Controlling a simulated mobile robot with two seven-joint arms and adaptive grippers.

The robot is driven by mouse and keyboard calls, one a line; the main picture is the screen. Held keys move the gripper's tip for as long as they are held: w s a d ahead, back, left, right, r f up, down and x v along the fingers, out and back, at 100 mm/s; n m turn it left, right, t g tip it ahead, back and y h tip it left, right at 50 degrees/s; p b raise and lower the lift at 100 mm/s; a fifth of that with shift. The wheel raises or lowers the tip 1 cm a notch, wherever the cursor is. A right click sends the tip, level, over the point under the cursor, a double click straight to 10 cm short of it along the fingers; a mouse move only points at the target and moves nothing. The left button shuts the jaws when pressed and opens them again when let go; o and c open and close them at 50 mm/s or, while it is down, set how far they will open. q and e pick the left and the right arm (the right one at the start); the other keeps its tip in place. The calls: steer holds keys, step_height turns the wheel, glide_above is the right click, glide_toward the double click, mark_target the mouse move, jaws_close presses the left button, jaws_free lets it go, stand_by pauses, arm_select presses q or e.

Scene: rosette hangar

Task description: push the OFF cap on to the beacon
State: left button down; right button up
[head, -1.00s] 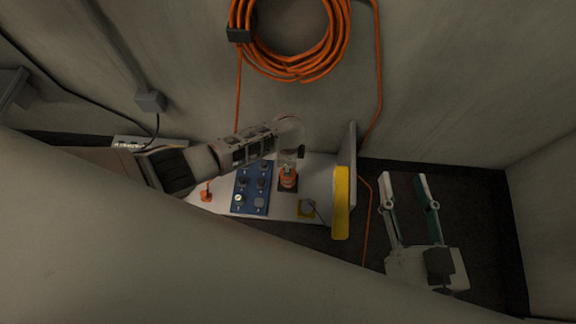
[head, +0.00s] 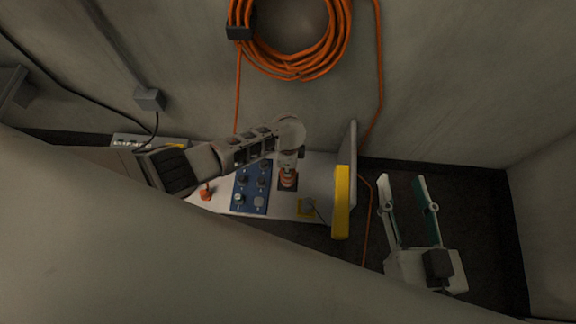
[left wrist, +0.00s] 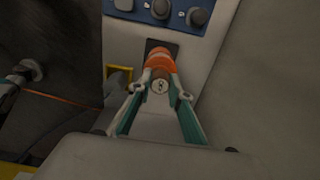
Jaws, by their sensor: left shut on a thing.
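The beacon (head: 288,181) is an orange cylinder on a dark square plate on the white bench panel. It also shows in the left wrist view (left wrist: 160,58). My left gripper (left wrist: 161,76) is shut on a small piece with a round pale face and a dark mark, which I take for the OFF cap (left wrist: 160,87). The piece is lined up with the beacon in that view; whether they touch I cannot tell. In the head view my left gripper (head: 288,163) is right over the beacon and hides the cap. My right gripper (head: 402,180) is open and empty at the right.
A blue panel (head: 250,187) with knobs lies left of the beacon. A yellow-framed fixture (head: 307,207) is at the lower right of it. An upright board with a yellow edge (head: 341,202) stands at the bench's right end. An orange hose coil (head: 341,40) hangs on the wall.

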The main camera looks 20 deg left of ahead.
arm_select(q)
steer(key=c, duration=1.8)
jaws_free()
step_height(320, 180, up, 12)
steer(key=shift+f, duration=0.1)
